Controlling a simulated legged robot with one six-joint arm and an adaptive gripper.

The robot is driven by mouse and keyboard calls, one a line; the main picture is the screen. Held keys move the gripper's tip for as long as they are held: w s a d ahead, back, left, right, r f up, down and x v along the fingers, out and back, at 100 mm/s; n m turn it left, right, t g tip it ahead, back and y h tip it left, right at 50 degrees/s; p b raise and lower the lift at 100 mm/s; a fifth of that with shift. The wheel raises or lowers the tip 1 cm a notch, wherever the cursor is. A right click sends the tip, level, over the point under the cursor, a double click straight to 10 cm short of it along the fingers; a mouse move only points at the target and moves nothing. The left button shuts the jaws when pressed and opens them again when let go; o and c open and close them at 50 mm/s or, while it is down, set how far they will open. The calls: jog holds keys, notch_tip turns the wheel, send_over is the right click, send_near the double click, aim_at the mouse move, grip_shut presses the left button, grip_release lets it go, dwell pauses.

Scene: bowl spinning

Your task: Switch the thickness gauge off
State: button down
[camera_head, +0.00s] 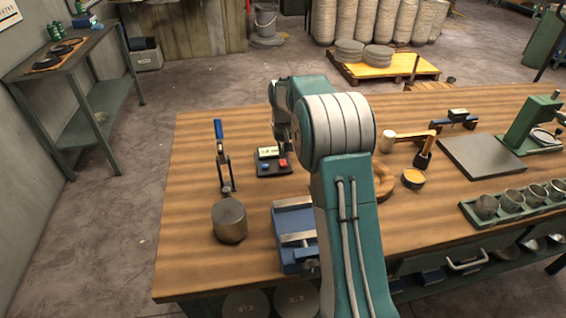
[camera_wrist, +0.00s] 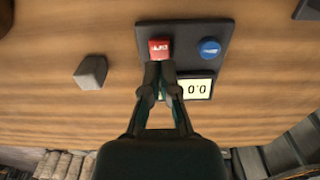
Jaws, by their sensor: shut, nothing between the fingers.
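The thickness gauge (camera_head: 261,171) is a dark flat box on the wooden bench, just left of my arm. It also shows in the wrist view (camera_wrist: 183,30). It has a blue button (camera_wrist: 209,46), a red button (camera_wrist: 159,46) with white lettering, and a lit display (camera_wrist: 198,88) that shows digits like 0.0, upside down. My gripper (camera_wrist: 160,68) is shut and empty, with its fingertips at the near edge of the red button. I cannot tell whether they touch it. In the head view my arm partly hides the gripper.
A grey block (camera_wrist: 91,72) lies beside the gauge in the wrist view. A blue-handled clamp (camera_head: 223,160), a metal cylinder (camera_head: 229,221) and a blue vise (camera_head: 290,220) stand nearby. A green rack of cups (camera_head: 520,213) is at the right.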

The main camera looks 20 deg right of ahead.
aim_at(283, 164)
jog(key=shift+f, duration=1.55)
dwell(0.9)
jog(key=shift+r, duration=3.5)
